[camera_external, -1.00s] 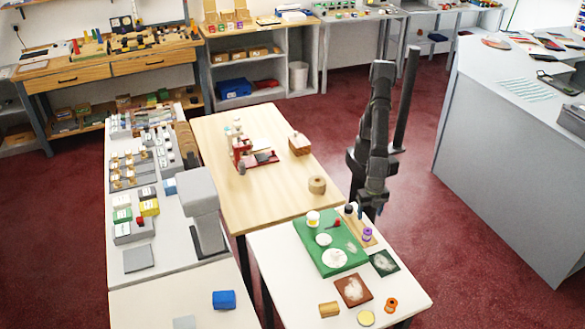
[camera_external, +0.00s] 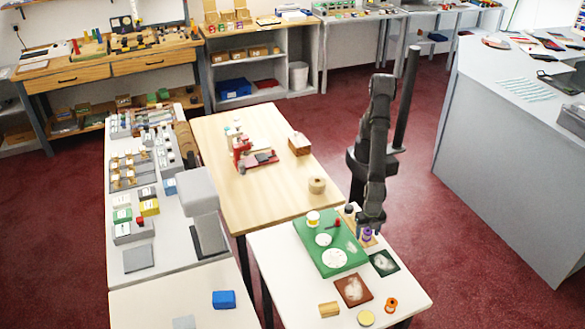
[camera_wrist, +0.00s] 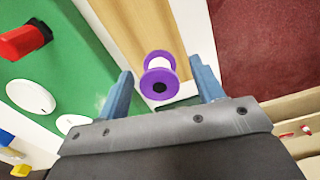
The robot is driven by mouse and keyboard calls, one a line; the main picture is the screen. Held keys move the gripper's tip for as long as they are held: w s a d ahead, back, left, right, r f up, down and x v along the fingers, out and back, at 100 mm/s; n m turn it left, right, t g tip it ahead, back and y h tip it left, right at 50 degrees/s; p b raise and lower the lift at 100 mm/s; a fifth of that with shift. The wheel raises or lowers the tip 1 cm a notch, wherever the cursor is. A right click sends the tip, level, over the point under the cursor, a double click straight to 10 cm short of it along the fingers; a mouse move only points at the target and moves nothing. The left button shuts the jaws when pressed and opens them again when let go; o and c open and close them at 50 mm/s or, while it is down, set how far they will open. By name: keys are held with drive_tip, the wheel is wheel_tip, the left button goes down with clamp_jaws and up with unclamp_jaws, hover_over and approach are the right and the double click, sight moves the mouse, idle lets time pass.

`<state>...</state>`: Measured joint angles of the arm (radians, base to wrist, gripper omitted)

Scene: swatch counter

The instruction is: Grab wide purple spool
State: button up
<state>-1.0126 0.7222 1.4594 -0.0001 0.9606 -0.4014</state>
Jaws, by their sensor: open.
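The purple spool (camera_external: 367,234) stands near the wooden strip beside the green mat in the external view, partly covered by my gripper. In the wrist view the purple spool (camera_wrist: 158,75) has purple flanges, a pale middle and a dark hole, and lies between the two blue fingers, a little beyond their tips. My gripper (camera_wrist: 161,78) is open, with a gap between each finger and the spool. In the external view my gripper (camera_external: 369,224) points down at the spool.
A green mat (camera_external: 315,256) with white discs and a red-topped item lies left of the spool. A dark green square (camera_external: 384,263), a brown square (camera_external: 353,290) and an orange spool (camera_external: 391,305) lie nearer the front.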

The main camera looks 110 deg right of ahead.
drive_tip(key=shift+c, duration=0.3)
drive_tip(key=c, duration=1)
drive_tip(key=shift+r, duration=0.1)
